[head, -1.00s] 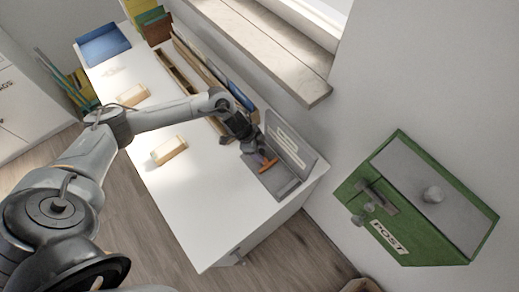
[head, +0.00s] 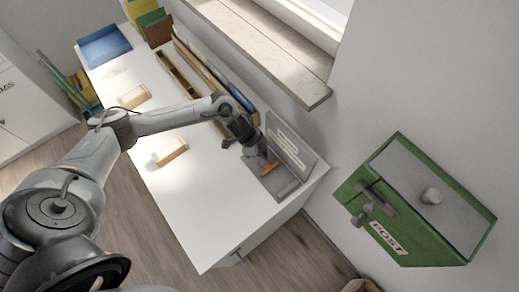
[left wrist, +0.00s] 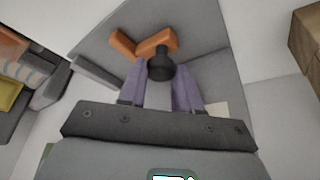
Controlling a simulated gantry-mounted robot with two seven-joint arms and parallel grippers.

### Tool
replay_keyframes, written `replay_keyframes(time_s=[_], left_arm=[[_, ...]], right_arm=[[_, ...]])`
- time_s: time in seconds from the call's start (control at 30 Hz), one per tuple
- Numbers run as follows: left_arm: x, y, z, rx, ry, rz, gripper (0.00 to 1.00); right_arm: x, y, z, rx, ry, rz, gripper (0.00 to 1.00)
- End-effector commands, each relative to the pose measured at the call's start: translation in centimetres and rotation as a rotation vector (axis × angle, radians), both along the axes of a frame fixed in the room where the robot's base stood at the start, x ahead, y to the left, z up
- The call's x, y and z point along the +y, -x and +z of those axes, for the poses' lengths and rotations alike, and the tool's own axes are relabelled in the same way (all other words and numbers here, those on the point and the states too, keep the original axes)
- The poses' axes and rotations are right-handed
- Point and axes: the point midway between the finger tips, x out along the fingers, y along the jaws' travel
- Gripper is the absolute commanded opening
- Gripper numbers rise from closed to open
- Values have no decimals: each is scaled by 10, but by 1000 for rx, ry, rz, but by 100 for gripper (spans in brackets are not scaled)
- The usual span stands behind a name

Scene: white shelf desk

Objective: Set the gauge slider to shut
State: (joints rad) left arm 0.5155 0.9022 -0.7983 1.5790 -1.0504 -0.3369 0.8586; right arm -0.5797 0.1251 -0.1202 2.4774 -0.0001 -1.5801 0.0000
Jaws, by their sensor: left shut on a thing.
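The grey gauge (head: 285,188) stands at the right end of the white desk, with an upright back panel (head: 291,146) carrying pale markings. Its orange slider part (head: 270,169) shows just beyond my left gripper (head: 262,157) in the head view. In the left wrist view, orange pieces (left wrist: 157,42) lie on the grey gauge surface (left wrist: 200,25), with a black round knob (left wrist: 161,68) in front of them. The purple-grey fingers of my left gripper (left wrist: 160,82) are closed on this knob from both sides. The finger contact is partly hidden in the head view. My right gripper is out of view.
The white desk (head: 205,205) is clear in front of the gauge. Two light wooden blocks (head: 170,151) and a blue tray (head: 104,46) lie further left. A wooden window ledge (head: 265,45) overhangs behind. A green post box (head: 415,215) is on the wall to the right.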

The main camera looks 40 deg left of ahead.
Motion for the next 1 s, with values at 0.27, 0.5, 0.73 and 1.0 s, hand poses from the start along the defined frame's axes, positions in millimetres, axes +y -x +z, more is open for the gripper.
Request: replay_keyframes(time_s=[0.27, 0.5, 0.73, 1.0], left_arm=[[-52, 8, 5, 2, 4, -3, 0], [-58, 9, 1, 1, 4, -2, 0], [-59, 9, 1, 0, 5, -5, 48], [-57, 9, 1, 1, 2, -2, 57]], right_arm=[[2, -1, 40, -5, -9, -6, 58], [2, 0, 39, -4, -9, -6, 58], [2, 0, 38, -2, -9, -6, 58], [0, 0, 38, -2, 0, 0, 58]])
